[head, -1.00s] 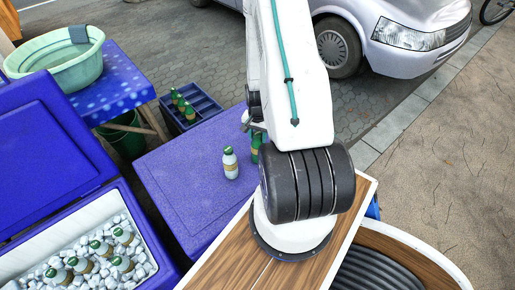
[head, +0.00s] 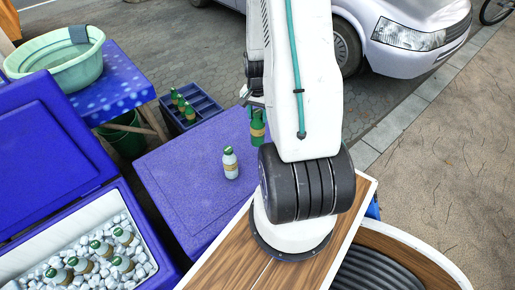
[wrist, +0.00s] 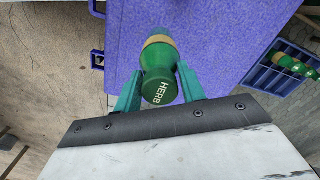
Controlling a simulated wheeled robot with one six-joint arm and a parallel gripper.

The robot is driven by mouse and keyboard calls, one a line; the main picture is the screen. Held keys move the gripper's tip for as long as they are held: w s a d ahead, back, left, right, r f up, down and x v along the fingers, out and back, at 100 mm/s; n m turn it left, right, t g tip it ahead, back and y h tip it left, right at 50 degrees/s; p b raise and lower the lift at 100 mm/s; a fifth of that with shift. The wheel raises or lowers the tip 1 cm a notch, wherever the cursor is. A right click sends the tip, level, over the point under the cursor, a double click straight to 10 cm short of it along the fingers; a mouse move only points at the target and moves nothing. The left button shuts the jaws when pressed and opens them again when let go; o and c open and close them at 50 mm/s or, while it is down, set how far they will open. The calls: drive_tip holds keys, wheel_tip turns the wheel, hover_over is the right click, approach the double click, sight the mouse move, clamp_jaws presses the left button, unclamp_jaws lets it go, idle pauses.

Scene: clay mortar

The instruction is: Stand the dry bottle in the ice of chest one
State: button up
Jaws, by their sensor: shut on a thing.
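My gripper (wrist: 160,84) is shut on a green bottle (wrist: 160,61) with a tan label band; its cap, marked HERB, faces the wrist camera. In the head view the held green bottle (head: 257,132) hangs above the far right part of the closed purple-blue lid, partly hidden by my arm. An open blue chest (head: 162,240) at the lower left holds white ice (head: 98,282). Several pale bottles (head: 103,248) with green caps lie tilted in that ice. I cannot tell from a marking which chest is number one.
A pale bottle (head: 230,163) stands on the closed lid (head: 180,190). A blue crate (head: 208,108) with several green bottles (head: 190,112) is behind. A green basin (head: 65,75) sits on a blue table at the far left. A wooden counter (head: 215,272) is in front.

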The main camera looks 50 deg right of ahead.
drive_tip(key=shift+r, duration=3.7)
